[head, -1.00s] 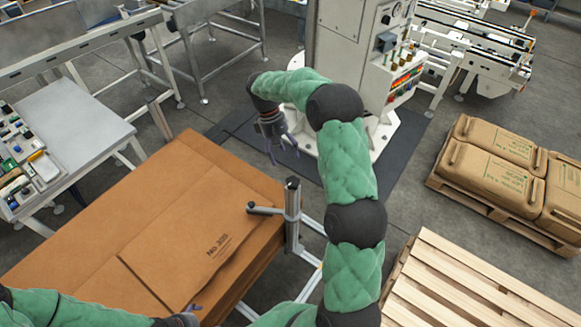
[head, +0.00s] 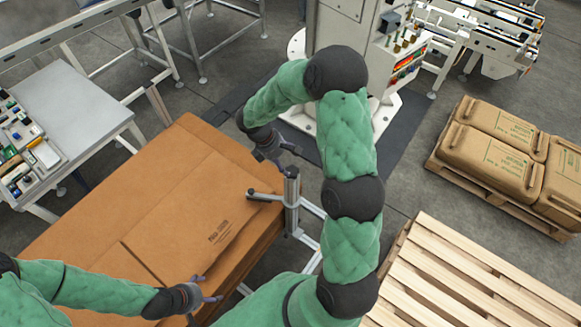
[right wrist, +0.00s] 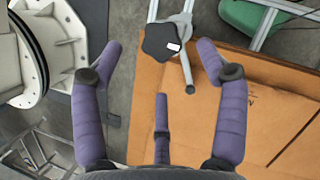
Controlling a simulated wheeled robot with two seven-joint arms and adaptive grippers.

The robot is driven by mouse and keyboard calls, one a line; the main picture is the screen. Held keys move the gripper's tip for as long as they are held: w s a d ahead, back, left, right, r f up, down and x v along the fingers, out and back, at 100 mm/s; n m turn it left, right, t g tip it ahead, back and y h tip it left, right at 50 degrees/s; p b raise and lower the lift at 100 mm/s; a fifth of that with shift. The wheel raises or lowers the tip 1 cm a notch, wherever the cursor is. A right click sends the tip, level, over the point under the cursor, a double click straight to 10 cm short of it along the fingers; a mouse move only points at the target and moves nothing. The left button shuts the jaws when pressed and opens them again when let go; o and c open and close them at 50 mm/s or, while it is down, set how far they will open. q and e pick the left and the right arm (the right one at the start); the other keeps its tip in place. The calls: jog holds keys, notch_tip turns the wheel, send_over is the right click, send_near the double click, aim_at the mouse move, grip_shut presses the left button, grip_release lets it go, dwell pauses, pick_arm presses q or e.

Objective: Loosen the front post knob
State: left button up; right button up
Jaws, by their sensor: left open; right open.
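The front post (head: 291,200) is a grey upright at the right edge of the brown cardboard stack, with a short side arm reaching left over the cardboard. A black lobed knob (right wrist: 162,42) with a small white label shows on the post in the right wrist view. My right gripper (head: 280,155) is open and empty, just behind and above the post top. In its wrist view the knob lies between the two side fingertips (right wrist: 158,48), seemingly beyond them; no contact shows. My left gripper (head: 207,287) is open and empty over the stack's near edge.
The cardboard stack (head: 150,190) fills the left middle. A white machine column (head: 345,30) stands behind my right arm. An empty wooden pallet (head: 460,280) and a pallet of brown sacks (head: 490,160) are at right. A grey table (head: 75,105) is at left.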

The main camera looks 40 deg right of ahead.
aim_at(292, 170)
jog(key=x, duration=0.5)
jog(key=shift+f, duration=0.3)
